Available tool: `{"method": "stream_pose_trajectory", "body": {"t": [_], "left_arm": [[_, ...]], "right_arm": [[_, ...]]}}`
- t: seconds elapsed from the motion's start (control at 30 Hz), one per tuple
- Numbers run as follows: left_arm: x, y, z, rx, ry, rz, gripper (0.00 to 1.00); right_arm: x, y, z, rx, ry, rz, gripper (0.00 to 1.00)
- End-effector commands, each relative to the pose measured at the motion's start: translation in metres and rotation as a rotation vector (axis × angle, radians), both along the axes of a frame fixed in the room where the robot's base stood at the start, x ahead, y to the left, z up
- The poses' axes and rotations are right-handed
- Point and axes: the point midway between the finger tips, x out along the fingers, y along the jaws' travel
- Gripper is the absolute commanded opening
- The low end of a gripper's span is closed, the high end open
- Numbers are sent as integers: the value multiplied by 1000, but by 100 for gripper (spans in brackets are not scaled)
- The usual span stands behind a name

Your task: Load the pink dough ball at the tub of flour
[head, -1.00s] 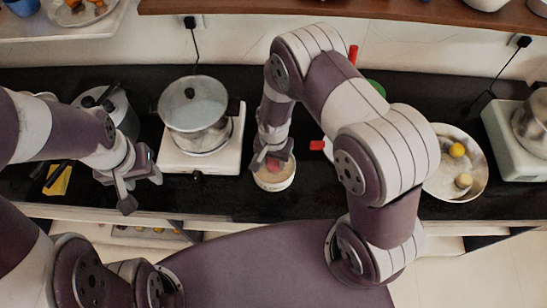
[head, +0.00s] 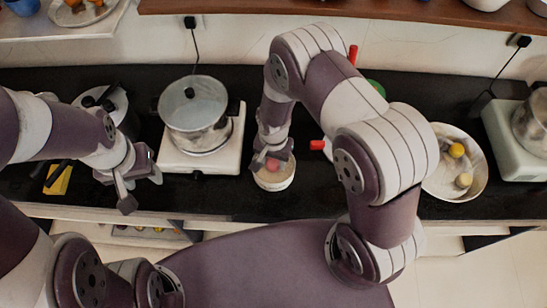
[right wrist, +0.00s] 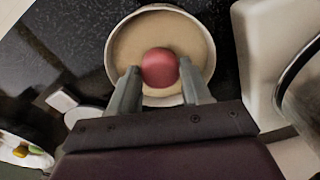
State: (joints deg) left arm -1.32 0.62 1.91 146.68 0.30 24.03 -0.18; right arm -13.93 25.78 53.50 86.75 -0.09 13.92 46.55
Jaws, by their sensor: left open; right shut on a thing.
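The pink dough ball (right wrist: 160,68) is between the fingers of my right gripper (right wrist: 158,82), which is shut on it. The tub of flour (right wrist: 125,45) is a round white tub with pale flour inside, directly below the ball in the right wrist view. In the head view the tub (head: 275,184) stands on the black counter under my right gripper (head: 272,160), with the pink ball (head: 272,164) just showing there. I cannot tell whether the ball touches the flour. My left gripper (head: 140,192) is open and empty near the counter's front edge.
A covered steel pot (head: 195,110) sits on a white stove (head: 225,145) left of the tub. A yellow block (head: 60,180) lies at the far left of the black counter (head: 225,198).

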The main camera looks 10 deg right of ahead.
Motion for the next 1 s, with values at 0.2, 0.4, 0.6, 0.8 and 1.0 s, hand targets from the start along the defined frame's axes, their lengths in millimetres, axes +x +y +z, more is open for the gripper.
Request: {"method": "stream_pose_trajectory", "body": {"t": [0.2,0.4,0.6,0.8,1.0], "left_arm": [[0,0,21,0,0,0,51],[0,0,40,0,0,0,51],[0,0,59,0,0,0,51],[0,0,60,0,0,0,51],[0,0,59,0,0,0,51]], "right_arm": [[0,0,23,0,1,0,23],[0,0,46,0,1,0,23],[0,0,67,0,0,0,23],[0,0,69,0,1,0,23],[0,0,69,0,0,0,23]]}}
